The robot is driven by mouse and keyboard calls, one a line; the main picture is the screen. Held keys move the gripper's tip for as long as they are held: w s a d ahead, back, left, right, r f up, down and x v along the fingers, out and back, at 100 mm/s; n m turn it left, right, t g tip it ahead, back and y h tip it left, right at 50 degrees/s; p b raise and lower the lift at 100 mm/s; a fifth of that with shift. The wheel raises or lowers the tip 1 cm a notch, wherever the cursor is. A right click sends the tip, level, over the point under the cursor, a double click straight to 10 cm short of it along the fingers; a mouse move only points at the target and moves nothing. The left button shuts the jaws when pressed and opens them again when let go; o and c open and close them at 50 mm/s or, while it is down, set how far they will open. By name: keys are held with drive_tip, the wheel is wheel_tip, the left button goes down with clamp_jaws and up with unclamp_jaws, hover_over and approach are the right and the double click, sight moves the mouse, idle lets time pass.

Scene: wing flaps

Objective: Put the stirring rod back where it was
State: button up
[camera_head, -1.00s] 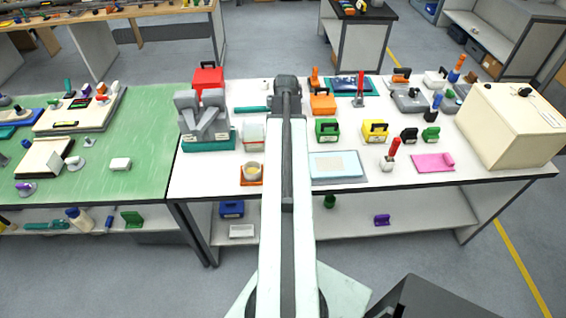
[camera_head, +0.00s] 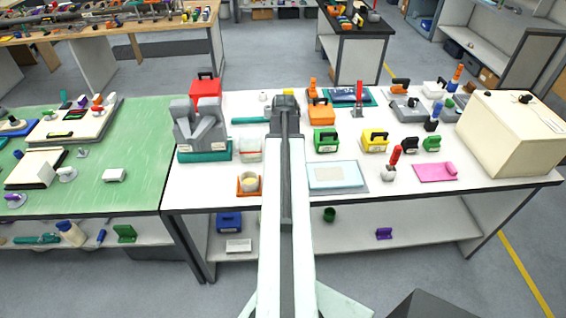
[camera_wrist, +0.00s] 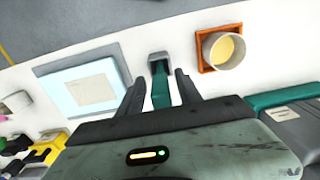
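My gripper (camera_wrist: 160,84) points down over the white bench (camera_wrist: 110,15), its two dark fingers spread. A teal piece with a grey block-like end (camera_wrist: 160,78) shows between the fingers, with gaps visible on its sides. I cannot tell whether it lies on the bench or is the stirring rod. In the head view the fingers are hidden behind my arm. A teal rod-like item (camera_head: 250,121) lies on the bench just left of my arm's end, its right end near the arm. No other stirring rod can be made out surely.
An orange tray holding a cup (camera_head: 249,184) and a light blue pad (camera_head: 338,176) stand near the front edge. A grey device (camera_head: 200,130) is at the left, a large cream box (camera_head: 510,135) at the right. Several small coloured boxes stand right of my arm.

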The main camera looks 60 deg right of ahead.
drive_tip(key=shift+r, duration=0.15)
wheel_tip(320, 180, up, 12)
drive_tip(key=p, duration=1.2)
drive_tip(key=shift+r, duration=0.15)
drive_tip(key=w+a+n, duration=0.3)
drive_tip(key=w+a, duration=0.6)
drive_tip(key=a, duration=0.3)
drive_tip(key=w+a+n, duration=0.3)
drive_tip(key=w+a, duration=0.6)
drive_tip(key=a, duration=0.3)
drive_tip(key=w+a+n, duration=0.2)
drive_tip(key=a, duration=1.1)
drive_tip(key=w+a+n, duration=0.2)
drive_tip(key=a+n, duration=0.1)
drive_tip(key=a, duration=1)
drive_tip(key=shift+f, duration=0.25)
